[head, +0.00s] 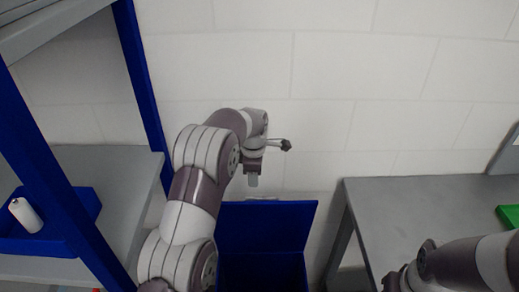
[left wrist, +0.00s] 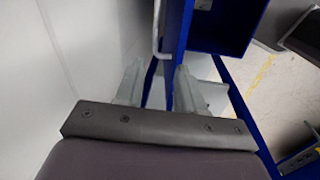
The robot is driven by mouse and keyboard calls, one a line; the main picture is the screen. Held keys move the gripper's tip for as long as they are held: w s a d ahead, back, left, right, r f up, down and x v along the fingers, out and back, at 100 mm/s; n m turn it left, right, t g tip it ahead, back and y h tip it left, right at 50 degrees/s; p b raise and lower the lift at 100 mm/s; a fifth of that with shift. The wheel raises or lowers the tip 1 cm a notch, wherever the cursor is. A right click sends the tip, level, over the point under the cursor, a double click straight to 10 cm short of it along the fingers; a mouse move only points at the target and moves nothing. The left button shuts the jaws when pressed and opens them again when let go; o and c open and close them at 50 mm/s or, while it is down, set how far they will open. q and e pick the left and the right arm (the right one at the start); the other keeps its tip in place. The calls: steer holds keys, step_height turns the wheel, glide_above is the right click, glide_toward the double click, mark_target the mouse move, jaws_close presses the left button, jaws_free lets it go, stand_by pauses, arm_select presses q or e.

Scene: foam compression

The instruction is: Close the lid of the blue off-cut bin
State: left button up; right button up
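The blue off-cut bin (head: 262,272) stands on the floor between the shelf and the table. Its blue lid (head: 265,226) is open and stands up at the back, against the wall side. A pale bar (head: 262,199) shows at the lid's top edge. My left gripper (head: 253,180) is just above that edge, pointing down. In the left wrist view my left gripper (left wrist: 158,82) has its fingers apart, with the lid (left wrist: 174,50) seen edge-on between or beyond them; contact cannot be told. Of my right arm, only links show at the lower right; its gripper is not visible.
A blue-framed shelf (head: 130,75) stands on the left, with a blue tray (head: 45,243) holding a white cylinder (head: 25,215). A grey table (head: 415,200) with a green item (head: 508,216) is on the right. The white wall (head: 330,80) is close behind the lid.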

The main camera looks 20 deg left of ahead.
arm_select(q)
steer(key=n, duration=0.1)
steer(key=b, duration=0.3)
glide_above(255, 198)
steer(key=s, duration=0.1)
step_height(255, 198, down, 6)
steer(key=f, duration=0.2)
steer(key=f+p, duration=0.1)
steer(key=f, duration=0.1)
steer(key=shift+w+d, duration=0.1)
steer(key=shift+w, duration=0.25)
steer(key=shift+f, duration=0.6)
steer(key=shift+w+f, duration=0.15)
steer(key=shift+f, duration=0.05)
jaws_close()
arm_select(e)
steer(key=shift+s+f, duration=0.15)
steer(key=shift+s, duration=0.3)
